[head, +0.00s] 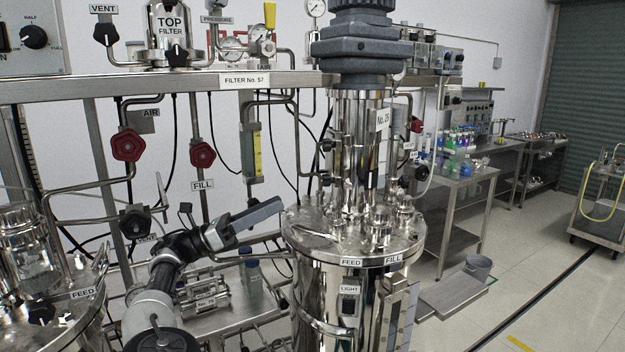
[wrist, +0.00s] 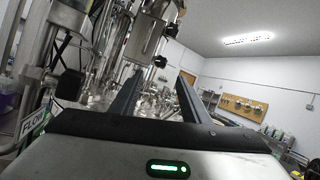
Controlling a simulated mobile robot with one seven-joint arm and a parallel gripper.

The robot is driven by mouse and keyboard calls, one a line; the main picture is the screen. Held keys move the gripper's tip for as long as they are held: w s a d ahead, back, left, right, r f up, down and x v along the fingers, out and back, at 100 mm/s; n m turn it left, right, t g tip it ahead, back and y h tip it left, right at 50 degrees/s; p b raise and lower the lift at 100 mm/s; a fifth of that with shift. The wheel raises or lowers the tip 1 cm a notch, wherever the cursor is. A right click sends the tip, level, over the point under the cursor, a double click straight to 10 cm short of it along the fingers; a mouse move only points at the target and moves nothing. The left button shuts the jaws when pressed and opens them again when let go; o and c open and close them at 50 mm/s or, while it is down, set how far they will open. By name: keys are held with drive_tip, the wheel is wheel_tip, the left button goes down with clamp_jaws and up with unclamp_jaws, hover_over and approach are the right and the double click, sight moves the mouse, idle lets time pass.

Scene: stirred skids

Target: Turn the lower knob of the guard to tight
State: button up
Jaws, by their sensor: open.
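The guard (head: 345,150) looks to be the shiny upright cylinder on the lid of the steel vessel (head: 305,248), under the grey stirrer drive. Two small dark knobs stand on its left side, one above the other; the lower knob (head: 325,178) is just above the lid. I cannot read its setting. My gripper (head: 281,219) is open and empty, left of the vessel lid and apart from the lower knob. In the wrist view, my gripper (wrist: 160,76) points towards a shiny cylinder (wrist: 148,35) with a dark knob (wrist: 160,62); I cannot tell which knob that is.
Pipes and red valve handwheels (head: 126,145) stand at the left under a metal shelf (head: 180,85). Another steel vessel (head: 50,305) is at lower left. A yellow-scaled flow tube (head: 252,153) hangs left of the guard. Open floor lies at the right.

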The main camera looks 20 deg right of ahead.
sight(323, 181)
drive_tip(key=x, duration=1.2)
drive_tip(key=shift+s+p, duration=0.1)
drive_tip(key=shift+p, duration=0.3)
drive_tip(key=c, duration=1.1)
